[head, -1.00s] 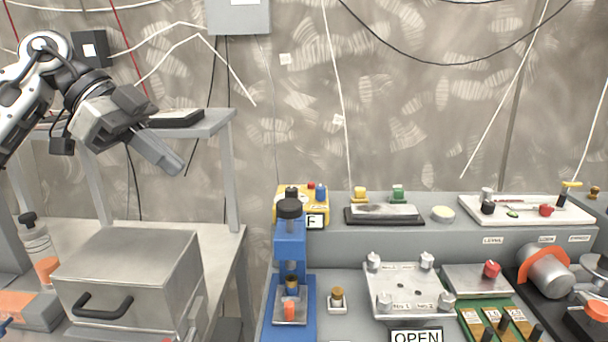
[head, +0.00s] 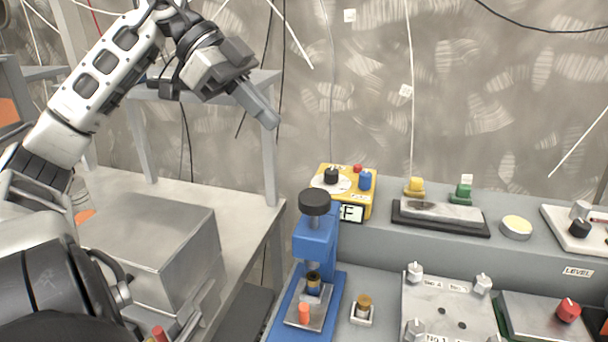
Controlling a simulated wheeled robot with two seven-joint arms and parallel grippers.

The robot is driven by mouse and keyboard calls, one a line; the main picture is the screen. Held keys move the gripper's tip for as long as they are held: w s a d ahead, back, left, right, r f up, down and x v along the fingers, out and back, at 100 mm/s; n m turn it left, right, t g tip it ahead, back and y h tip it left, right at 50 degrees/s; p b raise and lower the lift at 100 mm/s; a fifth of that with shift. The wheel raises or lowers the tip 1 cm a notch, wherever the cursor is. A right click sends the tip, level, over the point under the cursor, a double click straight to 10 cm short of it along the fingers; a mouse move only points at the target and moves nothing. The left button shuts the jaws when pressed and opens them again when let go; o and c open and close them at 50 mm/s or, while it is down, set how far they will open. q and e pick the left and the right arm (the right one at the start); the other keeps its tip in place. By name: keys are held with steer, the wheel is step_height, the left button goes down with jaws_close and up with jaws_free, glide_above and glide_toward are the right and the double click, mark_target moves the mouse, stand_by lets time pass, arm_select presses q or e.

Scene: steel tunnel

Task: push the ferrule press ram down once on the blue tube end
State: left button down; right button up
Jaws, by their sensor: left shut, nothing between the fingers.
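The ferrule press (head: 318,245) is a blue frame on a blue base at the lower middle of the head view. Its ram has a round black knob (head: 314,202) on top, standing above the frame. Under the head sits a dark and brass piece (head: 313,282), with an orange piece (head: 304,313) in front on a metal plate. I cannot make out a blue tube end clearly. My left gripper (head: 268,117) is shut and empty, up and left of the knob and clear of it, pointing down to the right. My right gripper is out of view.
A yellow box (head: 350,184) with knobs stands just behind the press. A brass piece in a white holder (head: 362,310) is to its right. A grey metal box (head: 165,240) stands at left, near a shelf post (head: 268,170). Air above the press knob is clear.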

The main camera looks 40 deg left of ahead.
arm_select(q)
steer(key=p, duration=0.1)
glide_above(322, 197)
steer(key=s+a, duration=0.1)
steer(key=a, duration=0.1)
steer(key=f, duration=0.6)
steer(key=shift+s+a+f, duration=0.2)
step_height(322, 197, down, 2)
steer(key=shift+a+f, duration=0.1)
steer(key=shift+f, duration=0.65)
